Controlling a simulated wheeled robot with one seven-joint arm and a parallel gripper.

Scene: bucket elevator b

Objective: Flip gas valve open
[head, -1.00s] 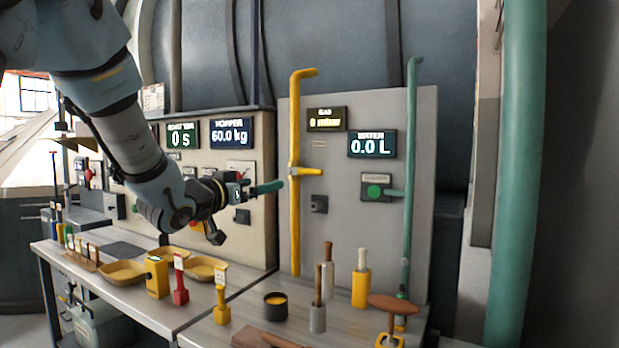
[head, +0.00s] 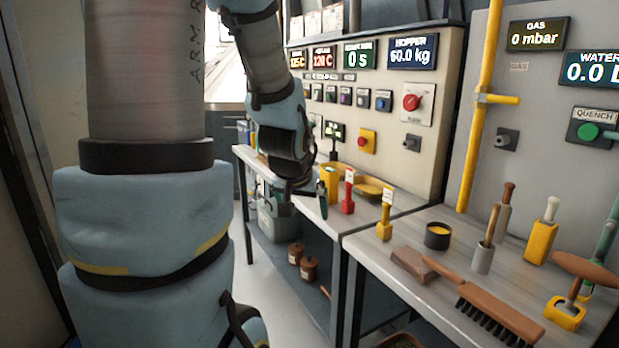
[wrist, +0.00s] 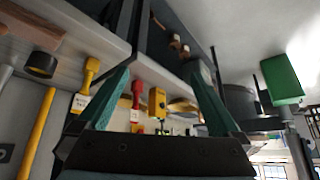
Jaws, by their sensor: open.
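The yellow gas pipe (head: 479,125) runs down the grey panel at the right of the head view. Its yellow valve handle (head: 497,99) sticks out sideways to the right, across the pipe. The gas display (head: 537,35) above reads 0 mbar. My gripper (head: 310,203) is well left of and below the valve, near the front edge of the left bench. In the wrist view its teal fingers (wrist: 157,80) are spread with nothing between them. A yellow pipe (wrist: 38,135) shows at the left there; its handle cannot be made out.
A red tool (head: 348,194), a yellow tool (head: 385,220) and a dark cup (head: 438,236) stand on the benches near my gripper. A brush (head: 498,310) lies at the front of the right bench. A green quench button (head: 588,131) sits right of the pipe.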

